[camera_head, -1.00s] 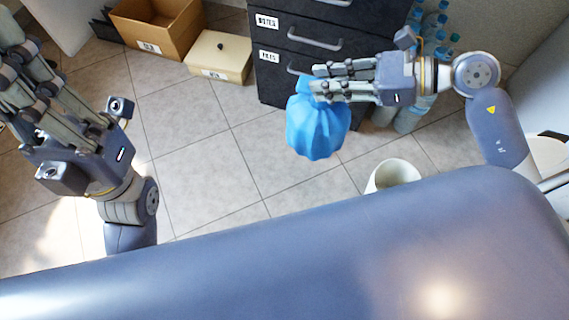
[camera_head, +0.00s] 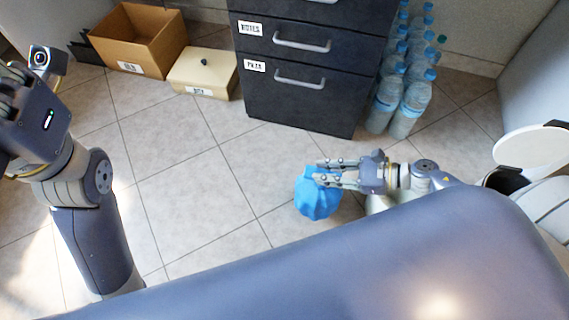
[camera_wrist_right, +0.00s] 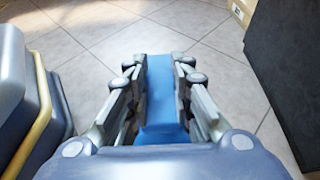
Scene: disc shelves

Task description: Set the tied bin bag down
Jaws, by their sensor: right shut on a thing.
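The tied bin bag (camera_head: 316,199) is blue and bulging, and hangs from my right gripper (camera_head: 322,173) low over the tiled floor. I cannot tell whether its bottom touches the tiles. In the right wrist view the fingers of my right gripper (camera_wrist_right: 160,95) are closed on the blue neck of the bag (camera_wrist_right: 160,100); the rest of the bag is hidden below. My left arm shows at the left edge of the head view, with its gripper (camera_head: 12,95) partly cut off by the frame, so its fingers cannot be judged.
A dark drawer cabinet (camera_head: 300,100) stands at the back, with several water bottles (camera_head: 408,105) on its right. A cardboard box (camera_head: 150,45) and a lidded cream box (camera_head: 205,82) are on its left. A bin with a raised white lid (camera_head: 532,147) is at right. Floor tiles (camera_head: 190,190) left of the bag are clear.

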